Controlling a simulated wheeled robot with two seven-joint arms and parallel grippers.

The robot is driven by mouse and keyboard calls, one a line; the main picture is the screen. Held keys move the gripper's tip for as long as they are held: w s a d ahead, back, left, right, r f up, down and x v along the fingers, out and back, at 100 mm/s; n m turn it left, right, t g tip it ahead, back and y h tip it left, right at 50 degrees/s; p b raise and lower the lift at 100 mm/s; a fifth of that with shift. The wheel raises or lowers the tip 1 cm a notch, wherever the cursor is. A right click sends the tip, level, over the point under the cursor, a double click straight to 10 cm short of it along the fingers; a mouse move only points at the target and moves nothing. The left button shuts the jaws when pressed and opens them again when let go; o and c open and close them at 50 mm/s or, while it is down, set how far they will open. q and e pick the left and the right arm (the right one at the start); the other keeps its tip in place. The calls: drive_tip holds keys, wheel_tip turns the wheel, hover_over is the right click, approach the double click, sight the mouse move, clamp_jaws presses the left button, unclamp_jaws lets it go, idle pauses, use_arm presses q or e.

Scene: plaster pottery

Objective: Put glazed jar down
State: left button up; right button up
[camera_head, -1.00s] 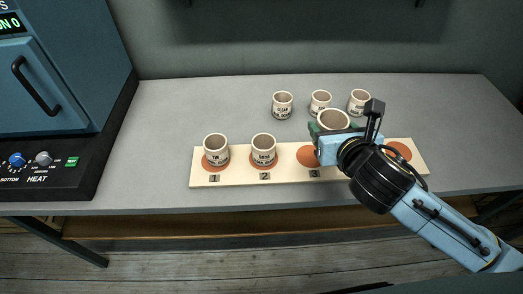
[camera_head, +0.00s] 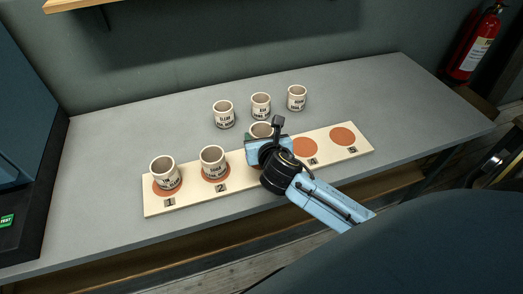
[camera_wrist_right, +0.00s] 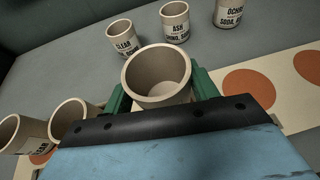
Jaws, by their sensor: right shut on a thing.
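The glazed jar (camera_head: 261,130) is a pale cup-shaped pot with an open top. My right gripper (camera_head: 264,143) is shut on it over the third place of the long pale board (camera_head: 238,171). In the right wrist view the jar (camera_wrist_right: 158,76) is upright and looks empty, with the green finger pads (camera_wrist_right: 160,95) on either side of it. The arm hides the third spot and the jar's base, so I cannot tell whether it touches the board. My left gripper is out of view.
Labelled jars stand on spot 1 (camera_head: 165,174) and spot 2 (camera_head: 213,161). Spots 4 (camera_head: 304,147) and 5 (camera_head: 342,137) are bare. Three jars, clear (camera_head: 224,114), ash (camera_head: 261,105) and ochre (camera_head: 297,98), stand behind the board. The grey table (camera_head: 410,100) is free at right.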

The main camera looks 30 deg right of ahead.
wheel_tip(320, 180, down, 4)
drive_tip(key=shift+r+b, duration=0.1)
drive_tip(key=shift+b, duration=0.55)
drive_tip(key=shift+f, duration=0.2)
drive_tip(key=shift+f, duration=0.1)
drive_tip(key=o, duration=1.1)
drive_tip(key=shift+c, duration=0.2)
drive_tip(key=p+v, duration=0.2)
drive_tip(key=v, duration=1)
